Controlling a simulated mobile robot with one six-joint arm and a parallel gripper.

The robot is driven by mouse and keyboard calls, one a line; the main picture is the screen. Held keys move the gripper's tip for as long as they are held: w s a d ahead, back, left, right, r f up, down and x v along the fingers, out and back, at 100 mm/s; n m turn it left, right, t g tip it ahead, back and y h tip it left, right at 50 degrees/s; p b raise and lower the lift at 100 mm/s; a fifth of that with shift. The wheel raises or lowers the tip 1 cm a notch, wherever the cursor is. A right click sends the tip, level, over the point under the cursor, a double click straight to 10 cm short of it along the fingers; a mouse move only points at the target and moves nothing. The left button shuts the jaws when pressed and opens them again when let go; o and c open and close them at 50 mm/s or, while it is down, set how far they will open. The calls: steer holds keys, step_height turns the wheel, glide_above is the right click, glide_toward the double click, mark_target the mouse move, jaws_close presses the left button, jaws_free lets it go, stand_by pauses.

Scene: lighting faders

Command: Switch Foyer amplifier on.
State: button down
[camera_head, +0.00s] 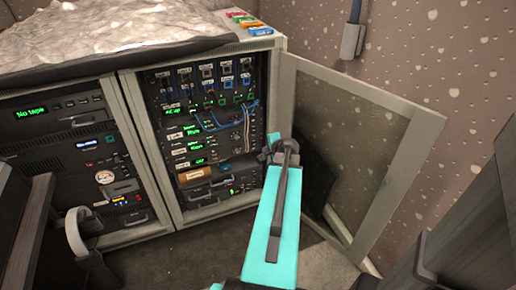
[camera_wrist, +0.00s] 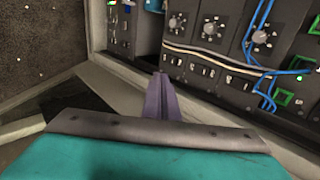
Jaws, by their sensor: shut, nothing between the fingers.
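The right rack bay (camera_head: 162,190) stands open and holds several dark units with green displays, knobs and small white labels. The lettering is too small to read surely, so I cannot tell which unit is the Foyer amplifier or how its switch stands. My gripper (camera_head: 268,150) is at the right edge of this bay, between it and the open door. In the wrist view my gripper (camera_wrist: 160,80) is shut and empty, its narrow purple-grey fingers pointing at the rack's frame, below a row of dark modules with round knobs (camera_wrist: 211,28). I cannot tell whether the tips touch anything.
A glazed door (camera_head: 345,135) stands open to the right of the bay. Blue cables (camera_head: 215,128) hang across the front of the units. The left bay (camera_head: 75,150) holds more equipment. Bare floor (camera_head: 180,265) lies in front of the rack.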

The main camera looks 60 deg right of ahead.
steer(key=shift+x, duration=1.1)
steer(key=b, duration=0.1)
glide_toward(254, 145)
steer(key=shift+x, duration=2.8)
steer(key=shift+s+d, duration=0.1)
